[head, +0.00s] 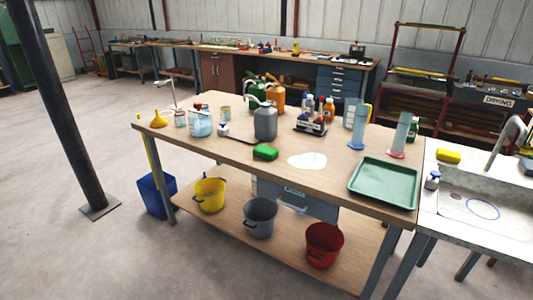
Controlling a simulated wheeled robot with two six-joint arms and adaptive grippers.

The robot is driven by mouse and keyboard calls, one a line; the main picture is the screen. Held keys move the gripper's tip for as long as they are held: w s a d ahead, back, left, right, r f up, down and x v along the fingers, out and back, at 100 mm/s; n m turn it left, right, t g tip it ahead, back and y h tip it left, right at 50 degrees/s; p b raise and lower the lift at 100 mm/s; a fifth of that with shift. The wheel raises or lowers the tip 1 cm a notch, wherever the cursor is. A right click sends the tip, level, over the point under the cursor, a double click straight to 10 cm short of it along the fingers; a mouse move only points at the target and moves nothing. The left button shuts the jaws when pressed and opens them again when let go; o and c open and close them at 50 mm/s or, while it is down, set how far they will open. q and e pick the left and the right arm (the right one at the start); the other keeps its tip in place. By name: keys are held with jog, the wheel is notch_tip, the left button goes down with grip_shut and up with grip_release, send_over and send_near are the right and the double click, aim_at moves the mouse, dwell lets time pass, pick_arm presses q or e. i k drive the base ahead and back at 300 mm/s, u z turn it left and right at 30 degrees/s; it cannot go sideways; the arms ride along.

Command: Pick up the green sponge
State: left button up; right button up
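The green sponge (265,152) lies flat on the wooden workbench (237,153), near its front edge at the middle. It stands just in front of a grey jug and to the left of a white puddle. Nothing touches it from above. Neither of my grippers shows in the head view.
A grey jug (265,122) stands behind the sponge, and a white puddle (307,160) lies to its right. A green tray (384,183) is at the bench's right end. A yellow funnel (159,119) and bottles stand at left. Yellow, grey and red buckets (324,244) fill the lower shelf.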

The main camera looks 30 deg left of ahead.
aim_at(268, 152)
jog(key=k, duration=0.45)
jog(key=z, duration=0.35)
jog(key=i, duration=1.5)
jog(key=u, duration=0.75)
